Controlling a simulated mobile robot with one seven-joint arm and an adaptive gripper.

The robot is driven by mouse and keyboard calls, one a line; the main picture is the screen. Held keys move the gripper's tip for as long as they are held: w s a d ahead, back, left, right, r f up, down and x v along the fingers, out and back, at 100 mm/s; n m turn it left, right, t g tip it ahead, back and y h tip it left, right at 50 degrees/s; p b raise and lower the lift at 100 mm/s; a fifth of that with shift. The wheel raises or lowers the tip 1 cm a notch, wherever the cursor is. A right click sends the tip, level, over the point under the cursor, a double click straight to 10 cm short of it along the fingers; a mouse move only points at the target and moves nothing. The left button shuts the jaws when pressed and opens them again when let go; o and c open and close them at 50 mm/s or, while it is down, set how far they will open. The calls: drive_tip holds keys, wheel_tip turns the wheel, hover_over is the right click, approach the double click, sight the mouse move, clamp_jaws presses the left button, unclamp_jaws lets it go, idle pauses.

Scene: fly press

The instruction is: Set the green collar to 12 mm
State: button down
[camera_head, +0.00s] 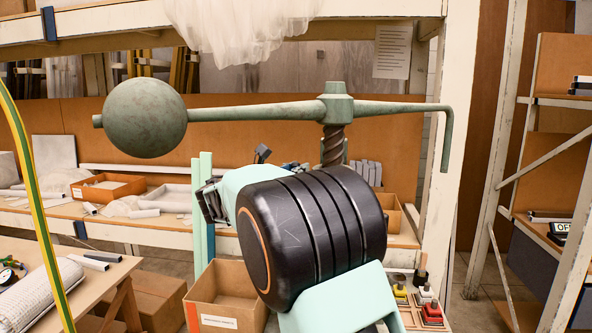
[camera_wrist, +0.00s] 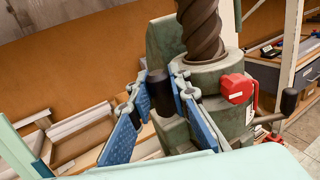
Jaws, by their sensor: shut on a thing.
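The fly press has a long green arm (camera_head: 405,107) with a round weight (camera_head: 147,117) at its left end and a dark screw (camera_head: 333,146) below its hub. In the wrist view, the screw (camera_wrist: 202,28) enters a round green part (camera_wrist: 204,76) that may be the green collar; I see no readable scale. My gripper (camera_wrist: 160,90), with blue pads, is shut on a dark cylindrical piece (camera_wrist: 161,96) to the left of the screw. In the head view, my gripper (camera_head: 210,201) shows only partly, and my arm hides the press body.
A red block (camera_wrist: 237,89) and a black-knobbed handle (camera_wrist: 289,101) are close to the right of the gripper. An open cardboard box (camera_head: 225,297) stands below my arm. A yellow-green striped curve (camera_head: 33,180) crosses the left.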

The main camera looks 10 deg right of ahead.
drive_tip(key=s+n+t+y+b, duration=0.1)
drive_tip(key=b, duration=0.2)
drive_tip(key=shift+d+f, duration=0.15)
drive_tip(key=shift+s+d+n+y+b, duration=0.25)
drive_tip(key=shift+s+b, duration=0.25)
drive_tip(key=shift+s, duration=0.3)
drive_tip(key=shift+a, duration=0.1)
drive_tip(key=c, duration=1.8)
unclamp_jaws()
drive_tip(key=shift+o, duration=0.2)
